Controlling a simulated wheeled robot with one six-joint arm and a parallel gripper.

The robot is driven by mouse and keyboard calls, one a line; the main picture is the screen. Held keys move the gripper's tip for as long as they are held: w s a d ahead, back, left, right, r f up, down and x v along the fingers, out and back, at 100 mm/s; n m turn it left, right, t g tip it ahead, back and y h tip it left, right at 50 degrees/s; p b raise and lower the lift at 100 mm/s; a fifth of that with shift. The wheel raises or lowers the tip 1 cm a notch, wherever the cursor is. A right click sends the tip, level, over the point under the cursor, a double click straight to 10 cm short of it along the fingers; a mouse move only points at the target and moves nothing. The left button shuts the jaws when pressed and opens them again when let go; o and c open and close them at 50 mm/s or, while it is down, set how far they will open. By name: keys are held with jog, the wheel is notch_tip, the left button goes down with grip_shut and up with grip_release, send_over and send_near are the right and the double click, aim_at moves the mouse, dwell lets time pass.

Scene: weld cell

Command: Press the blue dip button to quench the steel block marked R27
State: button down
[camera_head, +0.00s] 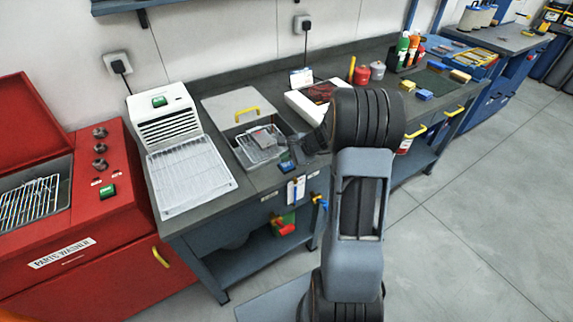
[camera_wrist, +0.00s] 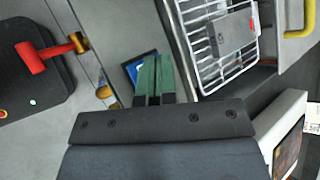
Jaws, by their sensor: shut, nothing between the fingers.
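The steel block (camera_head: 263,137) is a grey slab lying in the wire basket (camera_head: 247,152) of the quench tank (camera_head: 225,135). In the wrist view the block (camera_wrist: 226,37) sits in the basket at upper right, with a small red mark; I cannot read R27. The blue dip button (camera_head: 287,164) is on the bench edge beside the tank. In the wrist view a blue patch of the button (camera_wrist: 141,66) shows behind and left of the green fingers. My gripper (camera_wrist: 155,62) is shut and empty, its tips over the button; I cannot tell whether they touch.
The tank's lid (camera_head: 228,103), with a yellow handle, stands open behind the basket. A red-handled valve (camera_wrist: 42,52) is below the bench front. A white machine with a wire rack (camera_head: 190,178) stands left.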

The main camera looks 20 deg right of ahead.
aim_at(287, 166)
jog(key=shift+f, duration=0.15)
jog(key=shift+f+b, duration=0.3)
jog(key=shift+b, duration=0.25)
jog(key=shift+f+b, duration=0.5)
dwell(0.6)
jog(key=shift+r, duration=0.15)
jog(key=shift+r+p, duration=0.65)
jog(key=shift+r, duration=0.2)
jog(key=shift+r+p, duration=1.75)
jog(key=shift+r, duration=0.75)
